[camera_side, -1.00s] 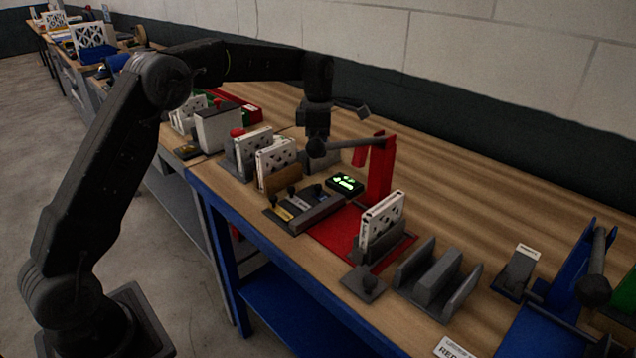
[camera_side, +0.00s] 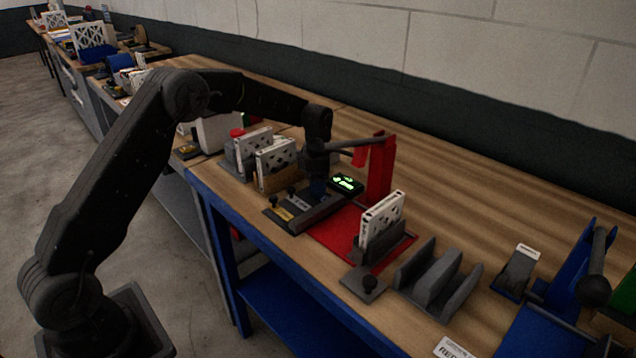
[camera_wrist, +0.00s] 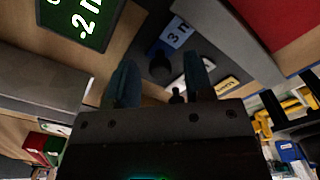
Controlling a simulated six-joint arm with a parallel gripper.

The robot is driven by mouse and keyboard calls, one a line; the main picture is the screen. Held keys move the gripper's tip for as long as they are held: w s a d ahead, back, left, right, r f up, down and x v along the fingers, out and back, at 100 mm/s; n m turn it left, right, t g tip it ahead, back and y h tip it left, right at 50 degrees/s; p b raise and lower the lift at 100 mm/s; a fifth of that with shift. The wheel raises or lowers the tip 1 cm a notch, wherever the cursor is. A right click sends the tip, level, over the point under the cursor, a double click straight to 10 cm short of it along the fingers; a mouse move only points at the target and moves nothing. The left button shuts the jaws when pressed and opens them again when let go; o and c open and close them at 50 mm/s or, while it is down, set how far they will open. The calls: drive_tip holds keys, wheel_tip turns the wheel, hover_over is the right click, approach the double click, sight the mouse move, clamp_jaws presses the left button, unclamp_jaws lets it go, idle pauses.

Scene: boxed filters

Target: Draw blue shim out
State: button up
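The blue shim's label (camera_wrist: 178,35), marked "3 m", shows in the wrist view on the dark grey shim holder (camera_wrist: 222,42), with a dark round knob (camera_wrist: 160,64) beside it. My gripper (camera_wrist: 161,66) is open, its two fingers apart on either side of the knob in this view; I cannot tell whether they touch it. In the side view my gripper (camera_side: 318,190) is low over the back end of the shim holder (camera_side: 303,217) and hides the blue shim. A yellow-labelled shim (camera_side: 282,213) and a white-labelled shim (camera_side: 299,204) lie nearer the front.
A black box with a lit green display (camera_side: 347,183) stands close right of my gripper. A red clamp post (camera_side: 380,178) with a grey lever rises behind. White filters (camera_side: 276,156) stand to the left, another (camera_side: 381,218) to the right. The wood behind is clear.

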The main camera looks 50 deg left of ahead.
sight(306, 189)
clamp_jaws()
idle(0.3)
drive_tip(key=shift+a, duration=2.3)
drive_tip(key=shift+o, duration=0.2)
unclamp_jaws()
drive_tip(key=shift+r, duration=0.1)
wheel_tip(306, 189, up, 14)
drive_tip(key=shift+d, duration=0.1)
